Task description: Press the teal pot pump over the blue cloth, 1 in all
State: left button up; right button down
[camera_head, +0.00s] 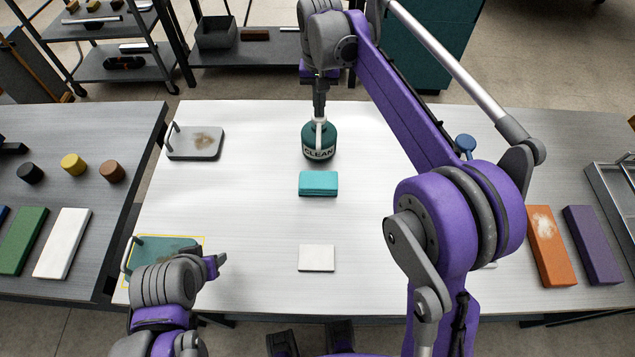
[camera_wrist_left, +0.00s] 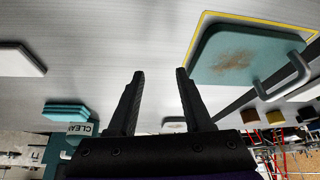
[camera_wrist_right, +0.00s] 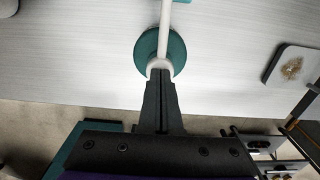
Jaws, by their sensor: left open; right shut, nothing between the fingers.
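The teal pot (camera_head: 319,142), labelled CLEAN, stands upright at the back middle of the white table. Its white pump spout (camera_wrist_right: 165,30) points toward the folded blue cloth (camera_head: 318,184), which lies just in front of the pot. My right gripper (camera_head: 320,112) is shut and empty, pointing down right at the pump top; it hides part of the pump head, and I cannot tell how far down the pump is. The right wrist view shows the pot (camera_wrist_right: 177,58) below the closed fingers. My left gripper (camera_wrist_left: 160,74) is open and empty over the front left of the table.
A stained grey board (camera_head: 196,144) with a handle lies back left. A stained teal board (camera_wrist_left: 236,50) lies inside a yellow outline by my left gripper. A white cloth (camera_head: 316,258) lies at the front middle. Side tables hold blocks.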

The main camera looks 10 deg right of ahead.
pick_arm(q)
jog(key=shift+w+r+p, duration=0.2)
jog(key=shift+r+p, duration=0.25)
jog(key=shift+r, duration=0.15)
jog(key=shift+w+r+p, duration=0.2)
jog(key=shift+r+p, duration=0.2)
jog(key=shift+r, duration=0.15)
pick_arm(e)
jog(key=shift+r, duration=1.45)
jog(key=shift+r, duration=0.1)
pick_arm(q)
jog(key=shift+r, duration=0.3)
pick_arm(e)
jog(key=shift+r, duration=0.35)
pick_arm(q)
jog(key=r+p, duration=0.1)
jog(key=w+r+p, duration=0.2)
jog(key=shift+r, duration=0.4)
pick_arm(e)
notch_tip(320, 180, up, 5)
jog(key=shift+w, duration=0.1)
pick_arm(q)
jog(key=shift+s+t, duration=0.1)
jog(key=shift+t, duration=0.2)
